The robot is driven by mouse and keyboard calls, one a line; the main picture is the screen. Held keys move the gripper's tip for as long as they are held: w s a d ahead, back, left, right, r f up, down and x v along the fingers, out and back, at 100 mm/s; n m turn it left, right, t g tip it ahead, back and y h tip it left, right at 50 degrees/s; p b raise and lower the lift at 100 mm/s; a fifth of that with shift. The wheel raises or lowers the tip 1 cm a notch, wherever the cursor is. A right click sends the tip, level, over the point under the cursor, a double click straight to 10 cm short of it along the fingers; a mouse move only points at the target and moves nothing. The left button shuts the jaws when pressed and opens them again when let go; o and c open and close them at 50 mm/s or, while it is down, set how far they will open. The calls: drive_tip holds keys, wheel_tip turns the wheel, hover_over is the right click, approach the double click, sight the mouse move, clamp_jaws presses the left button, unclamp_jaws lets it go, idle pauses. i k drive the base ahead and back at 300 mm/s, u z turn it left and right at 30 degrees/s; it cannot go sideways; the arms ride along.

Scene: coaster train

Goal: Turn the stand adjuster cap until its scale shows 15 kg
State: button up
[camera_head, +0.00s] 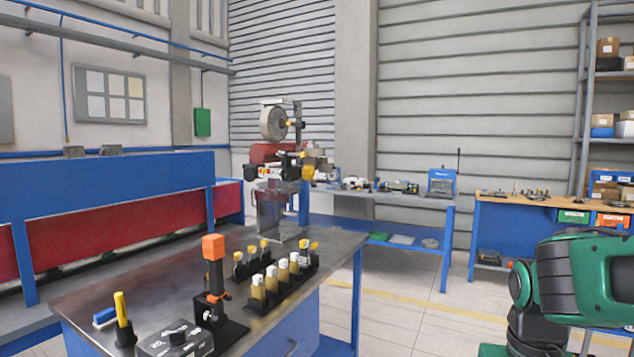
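A black upright stand (213,282) with an orange cap-like block (213,247) on top stands on a black base on the dark metal bench. I cannot tell for sure that this block is the adjuster cap. No kg scale can be read at this size. A taller device (275,165) with a round grey wheel, a red part and yellow and orange knobs stands at the bench's far end. My green and black arm shows at the lower right, well apart from the bench. My gripper is not in view.
The bench (165,275) also carries a row of yellow bottles (271,278), a yellow-handled tool (122,310) and a black dial box (176,340) near the front. A blue table (405,196) and a wooden-topped bench (520,200) stand behind. The floor between bench and arm is clear.

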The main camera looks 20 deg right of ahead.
sight(308, 172)
drive_tip(key=z, duration=0.85)
drive_tip(key=i, duration=2.4)
drive_tip(key=u, duration=0.6)
